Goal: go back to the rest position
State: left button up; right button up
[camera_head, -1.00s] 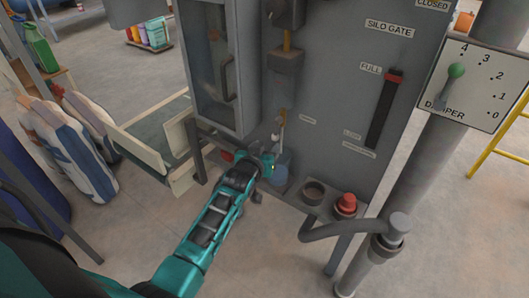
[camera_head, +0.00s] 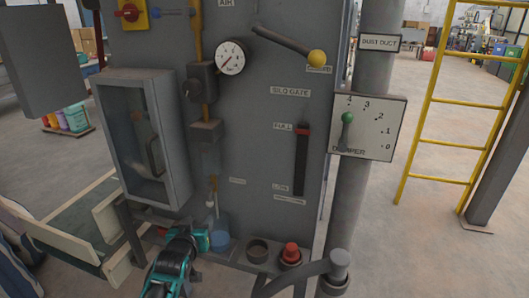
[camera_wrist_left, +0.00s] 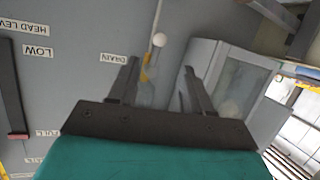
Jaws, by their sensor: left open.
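My left gripper (camera_head: 190,238) is low in the head view, in front of the grey machine's lower shelf and just left of a small blue container (camera_head: 220,238). In the left wrist view the two dark fingers of my left gripper (camera_wrist_left: 163,85) stand apart with nothing held between them. Beyond them are the grey panel (camera_wrist_left: 85,80) with its DRAIN label and a glass-fronted box (camera_wrist_left: 232,75). My right gripper is in neither view.
The glass-fronted cabinet (camera_head: 145,140) juts out above my left arm. A red button (camera_head: 291,252) and an empty ring holder (camera_head: 257,250) are to its right. A damper plate (camera_head: 365,127) stands by the grey duct (camera_head: 352,200). A yellow ladder (camera_head: 447,103) is further right.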

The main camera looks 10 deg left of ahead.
pick_arm(q)
jog(key=s+d+f+m+g+h, duration=0.1)
jog(key=s+d+f, duration=0.2)
jog(key=s, duration=0.6)
jog(key=s+d+f+m+g+h, duration=0.1)
jog(key=s+d+f+m+h, duration=0.1)
jog(key=s+d, duration=0.3)
jog(key=s+d+f+m+g+h, duration=0.1)
jog(key=s+d+f+m, duration=0.1)
jog(key=s, duration=1)
jog(key=shift+s+d+f+h, duration=0.4)
jog(key=shift+d+f, duration=0.4)
jog(key=shift+d, duration=0.4)
